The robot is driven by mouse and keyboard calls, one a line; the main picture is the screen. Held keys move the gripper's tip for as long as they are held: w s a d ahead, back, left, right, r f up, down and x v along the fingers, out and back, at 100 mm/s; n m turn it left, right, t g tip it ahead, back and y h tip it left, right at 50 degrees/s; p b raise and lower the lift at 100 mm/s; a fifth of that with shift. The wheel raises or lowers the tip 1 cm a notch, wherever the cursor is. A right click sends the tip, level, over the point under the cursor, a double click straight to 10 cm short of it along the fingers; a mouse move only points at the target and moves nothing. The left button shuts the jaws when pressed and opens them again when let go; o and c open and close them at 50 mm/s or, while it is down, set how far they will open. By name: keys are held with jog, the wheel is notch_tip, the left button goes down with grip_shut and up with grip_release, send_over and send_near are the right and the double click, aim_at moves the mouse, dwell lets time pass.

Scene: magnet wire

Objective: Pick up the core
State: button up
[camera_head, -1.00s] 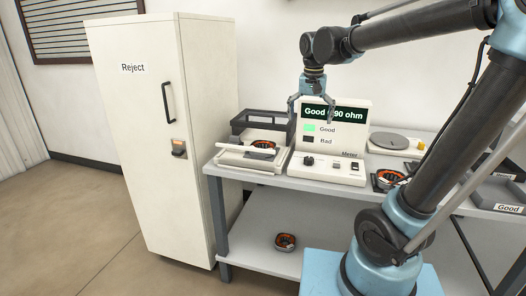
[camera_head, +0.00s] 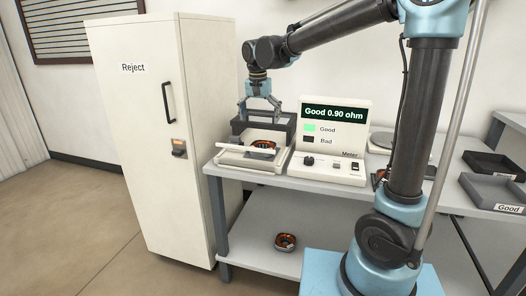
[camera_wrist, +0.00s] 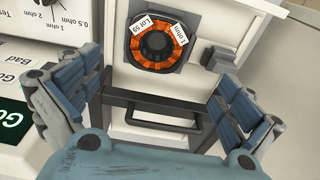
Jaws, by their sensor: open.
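The core (camera_head: 264,145) is a round ring with orange windings and a black centre. It sits in the white test fixture (camera_head: 234,161) at the left end of the bench. In the wrist view the core (camera_wrist: 156,46) lies on a dark square seat and bears white tags reading "Lot 59" and "1 ohm". My gripper (camera_head: 261,115) is open and empty, pointing down above the back of the fixture. In the wrist view its fingers (camera_wrist: 160,118) stand wide apart, with the core beyond them.
The meter (camera_head: 335,140) beside the fixture reads "Good 0.90 ohm" with its green Good light lit. A dark handle bar (camera_wrist: 152,108) spans the fixture. Another core (camera_head: 285,242) lies on the lower shelf. The Reject cabinet (camera_head: 150,130) stands left; a Good tray (camera_head: 493,190) is at right.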

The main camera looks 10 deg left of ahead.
send_over(263, 144)
jog(key=s, duration=0.3)
notch_tip(263, 144, down, 7)
jog(key=shift+s+r, duration=0.15)
jog(key=shift+w+d+f, duration=0.1)
jog(key=shift+w+f, duration=0.1)
jog(key=shift+f, duration=0.65)
jog(key=shift+w+d+f, duration=0.1)
jog(key=shift+w+f, duration=0.1)
jog(key=shift+f, duration=0.7)
jog(key=shift+w+f, duration=0.2)
jog(key=shift+f, duration=0.65)
jog(key=shift+c, duration=0.2)
jog(key=c, duration=1.8)
